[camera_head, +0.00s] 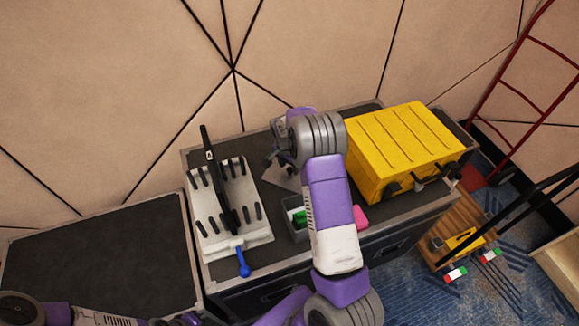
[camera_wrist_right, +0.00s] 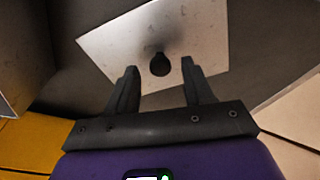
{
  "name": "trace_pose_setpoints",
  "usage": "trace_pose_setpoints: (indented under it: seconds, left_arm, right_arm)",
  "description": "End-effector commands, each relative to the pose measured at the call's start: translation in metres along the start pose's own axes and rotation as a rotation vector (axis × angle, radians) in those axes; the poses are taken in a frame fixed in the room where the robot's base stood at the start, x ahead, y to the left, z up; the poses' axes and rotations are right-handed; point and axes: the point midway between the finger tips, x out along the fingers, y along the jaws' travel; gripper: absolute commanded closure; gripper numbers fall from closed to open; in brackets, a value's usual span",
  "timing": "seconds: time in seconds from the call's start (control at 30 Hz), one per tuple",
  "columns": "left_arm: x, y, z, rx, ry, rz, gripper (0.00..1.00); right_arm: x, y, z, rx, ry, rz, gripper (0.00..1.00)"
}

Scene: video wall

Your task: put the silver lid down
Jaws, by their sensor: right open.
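The silver lid (camera_wrist_right: 115,50) is a flat, light metal plate with a black knob (camera_wrist_right: 160,65) at its middle. In the head view it shows in part (camera_head: 281,180) on the dark case top, partly hidden by my right arm. My right gripper (camera_wrist_right: 161,72) is open above the lid, with its fingertips apart on either side of the knob. It also shows in the head view (camera_head: 281,159), partly covered by my wrist. I cannot tell whether the fingers touch the lid. My left gripper is out of view; only parts of my left arm show at the bottom left.
A grey bin (camera_head: 293,231) with green pieces stands in front of the lid. A pink block (camera_head: 360,217) is right of my arm. A yellow toolbox (camera_head: 405,150) stands at the right, a white pegged rack (camera_head: 255,229) at the left. Another dark case top (camera_head: 100,255) is bare.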

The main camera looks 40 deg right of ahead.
Motion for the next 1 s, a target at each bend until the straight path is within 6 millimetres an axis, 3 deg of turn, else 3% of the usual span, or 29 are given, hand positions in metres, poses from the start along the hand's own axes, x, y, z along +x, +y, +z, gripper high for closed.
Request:
trace_pose_setpoints:
  seconds: [0.3,0.5,1.0]
  left_arm:
    - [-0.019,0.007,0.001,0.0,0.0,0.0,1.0]
    - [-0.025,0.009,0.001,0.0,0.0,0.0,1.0]
    - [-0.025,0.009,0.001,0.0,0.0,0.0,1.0]
  right_arm:
    - [-0.073,-0.001,0.0,-0.001,0.002,-0.004,0.48]
    - [-0.1,-0.001,0.0,-0.001,0.001,-0.003,0.48]
    - [-0.108,0.0,0.0,0.0,0.0,-0.001,0.48]
